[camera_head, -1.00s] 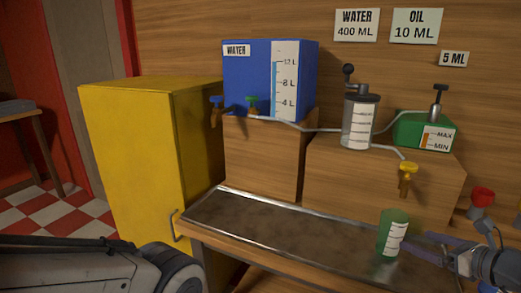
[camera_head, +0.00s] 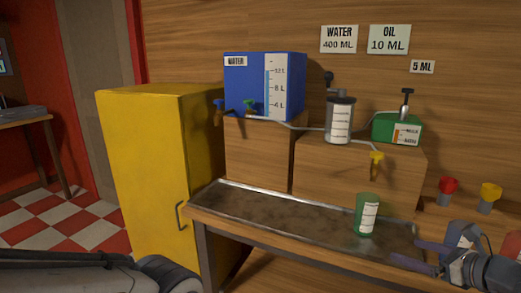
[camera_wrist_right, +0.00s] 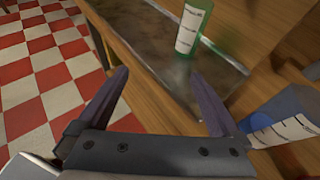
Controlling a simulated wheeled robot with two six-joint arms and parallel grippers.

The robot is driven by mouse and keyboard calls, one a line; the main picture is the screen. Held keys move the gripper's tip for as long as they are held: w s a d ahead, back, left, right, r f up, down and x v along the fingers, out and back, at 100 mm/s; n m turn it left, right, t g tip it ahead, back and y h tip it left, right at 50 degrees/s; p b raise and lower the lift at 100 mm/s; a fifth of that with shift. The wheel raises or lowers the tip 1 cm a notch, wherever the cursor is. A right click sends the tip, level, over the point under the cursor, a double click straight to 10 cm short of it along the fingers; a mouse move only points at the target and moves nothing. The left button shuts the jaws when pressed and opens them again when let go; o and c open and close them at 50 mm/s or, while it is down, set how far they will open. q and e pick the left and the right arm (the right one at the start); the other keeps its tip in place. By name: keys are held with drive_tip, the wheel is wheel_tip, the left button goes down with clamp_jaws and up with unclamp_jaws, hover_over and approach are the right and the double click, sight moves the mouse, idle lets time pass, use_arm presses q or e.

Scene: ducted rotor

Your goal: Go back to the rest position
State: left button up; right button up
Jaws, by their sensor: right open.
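My right gripper (camera_head: 404,252) is open and empty at the lower right of the head view. Its two dark fingers point left, near the right end of the metal tray. The fingers are spread apart in the right wrist view (camera_wrist_right: 161,72). A green measuring cup (camera_head: 367,215) stands upright on the tray, left of the fingers and apart from them. It also shows beyond the fingers in the wrist view (camera_wrist_right: 192,26). My left arm shows only as a link at the lower left; its gripper is out of the picture.
The metal tray (camera_head: 270,207) runs along the wooden bench. A yellow cabinet (camera_head: 150,170) stands at left. A blue water tank (camera_head: 245,90), a pump cylinder (camera_head: 340,120) and a green oil box (camera_head: 385,127) stand behind. A blue container (camera_wrist_right: 285,120) is close right of the gripper.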

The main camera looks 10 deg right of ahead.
drive_tip(key=s+a+f+n+g+y, duration=0.15)
drive_tip(key=a+n+g, duration=0.5)
drive_tip(key=a, duration=0.75)
drive_tip(key=s+a+n+g+y, duration=0.2)
drive_tip(key=a+n+g+y, duration=0.15)
drive_tip(key=a+n, duration=0.8)
drive_tip(key=s+a+f+n+g+h, duration=0.1)
drive_tip(key=s+a+n+h, duration=0.3)
drive_tip(key=s+a+n, duration=0.5)
drive_tip(key=s+a+n+g+h, duration=0.2)
drive_tip(key=s+n+h, duration=0.2)
drive_tip(key=s+n, duration=0.55)
wheel_tip(320, 180, up, 13)
drive_tip(key=w+n+p, duration=0.2)
drive_tip(key=n+p, duration=0.1)
drive_tip(key=p, duration=1)
drive_tip(key=shift+w+a, duration=0.15)
drive_tip(key=shift+w, duration=0.15)
